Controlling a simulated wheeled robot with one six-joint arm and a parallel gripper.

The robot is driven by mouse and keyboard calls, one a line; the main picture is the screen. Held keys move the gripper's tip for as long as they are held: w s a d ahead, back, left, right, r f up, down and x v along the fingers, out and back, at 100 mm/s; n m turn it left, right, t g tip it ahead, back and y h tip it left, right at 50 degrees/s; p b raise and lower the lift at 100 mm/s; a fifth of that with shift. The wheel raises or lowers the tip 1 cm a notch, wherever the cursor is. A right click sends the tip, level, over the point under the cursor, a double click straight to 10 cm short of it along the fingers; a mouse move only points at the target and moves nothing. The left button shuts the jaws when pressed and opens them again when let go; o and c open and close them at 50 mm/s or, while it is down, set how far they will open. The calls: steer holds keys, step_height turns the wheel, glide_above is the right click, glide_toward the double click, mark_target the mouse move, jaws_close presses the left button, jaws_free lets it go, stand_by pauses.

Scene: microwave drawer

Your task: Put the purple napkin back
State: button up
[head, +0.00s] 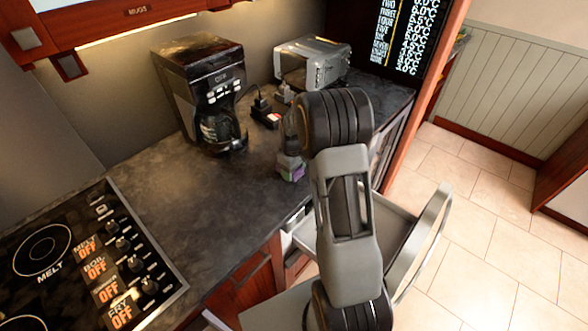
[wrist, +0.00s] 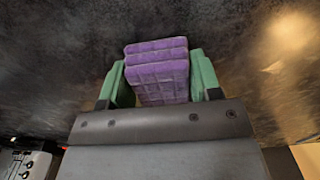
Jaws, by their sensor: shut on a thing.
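The purple napkin (wrist: 157,72) is a folded, layered bundle between the two green fingers of my gripper (wrist: 158,80) in the wrist view. My gripper is shut on it. In the head view, my gripper (head: 290,168) is over the dark countertop near its front edge, and a small bit of purple (head: 298,174) shows at its tip. Most of the napkin is hidden there by my gripper. I cannot tell whether the napkin touches the counter.
A coffee maker (head: 203,95) and a toaster (head: 312,62) stand at the back of the counter. A stove (head: 85,255) is at left. An open drawer or door with a curved handle (head: 425,240) juts out behind my arm.

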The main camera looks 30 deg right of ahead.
steer(key=shift+f, duration=0.15)
steer(key=o, duration=0.9)
step_height(320, 180, up, 11)
steer(key=b, duration=0.1)
steer(key=s+a+r+m+t, duration=0.2)
steer(key=s+a+r, duration=0.4)
steer(key=s+r, duration=0.15)
steer(key=shift+s+a+f+m+t, duration=0.15)
steer(key=shift+s+a+m+t, duration=0.45)
steer(key=shift+s, duration=1.5)
steer(key=shift+s+a+f+m+t, duration=0.2)
steer(key=shift+s+a, duration=0.85)
steer(key=shift+s, duration=1.1)
steer(key=shift+s+a+f+m+t, duration=0.1)
steer(key=shift+s+a+m+t, duration=0.5)
steer(key=shift+s, duration=1.5)
